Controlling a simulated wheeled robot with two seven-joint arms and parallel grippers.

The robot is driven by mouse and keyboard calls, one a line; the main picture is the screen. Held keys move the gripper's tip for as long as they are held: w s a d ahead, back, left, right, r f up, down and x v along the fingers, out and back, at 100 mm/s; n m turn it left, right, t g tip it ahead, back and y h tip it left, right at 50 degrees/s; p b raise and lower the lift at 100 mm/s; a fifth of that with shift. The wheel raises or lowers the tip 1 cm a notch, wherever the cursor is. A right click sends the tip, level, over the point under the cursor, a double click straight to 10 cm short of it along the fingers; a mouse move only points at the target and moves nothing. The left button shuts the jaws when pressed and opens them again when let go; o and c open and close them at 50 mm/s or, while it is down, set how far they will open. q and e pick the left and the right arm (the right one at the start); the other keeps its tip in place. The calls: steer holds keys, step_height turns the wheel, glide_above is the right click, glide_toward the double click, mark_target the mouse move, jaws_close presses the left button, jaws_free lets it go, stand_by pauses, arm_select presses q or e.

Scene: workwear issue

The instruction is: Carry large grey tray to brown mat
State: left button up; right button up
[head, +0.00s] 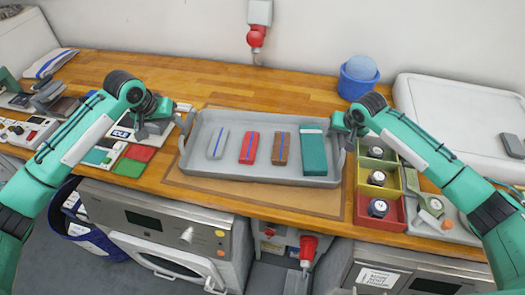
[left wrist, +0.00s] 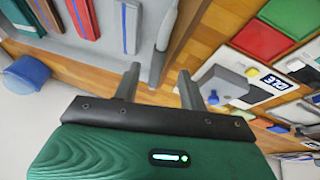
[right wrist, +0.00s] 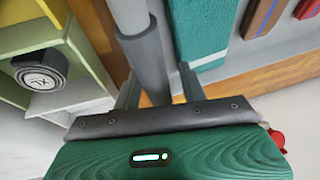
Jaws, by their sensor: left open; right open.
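The large grey tray (head: 230,178) lies over the brown mat (head: 300,202), whose border shows along the front and right. The tray looks level and holds a grey (head: 218,143), a red (head: 249,147), a brown (head: 280,148) and a larger teal (head: 313,152) folded item. My left gripper (left wrist: 158,78) is open at the tray's left handle (left wrist: 166,40), which reaches between its fingers. My right gripper (right wrist: 157,85) is open around the tray's right handle (right wrist: 143,45). Neither gripper's fingers close on a handle.
Right of the tray stand coloured bins (head: 378,207) with rolled belts. A blue tub (head: 358,80) stands behind. Left are red and green squares (head: 130,168) and small devices. The wooden counter (head: 230,78) is clear behind the tray; its front edge is near the mat.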

steer(key=shift+s+r, duration=0.1)
steer(key=shift+r, duration=0.15)
arm_select(q)
steer(key=shift+v, duration=0.9)
arm_select(e)
steer(key=v, duration=1.1)
steer(key=shift+r, duration=0.25)
steer(key=shift+s, duration=0.1)
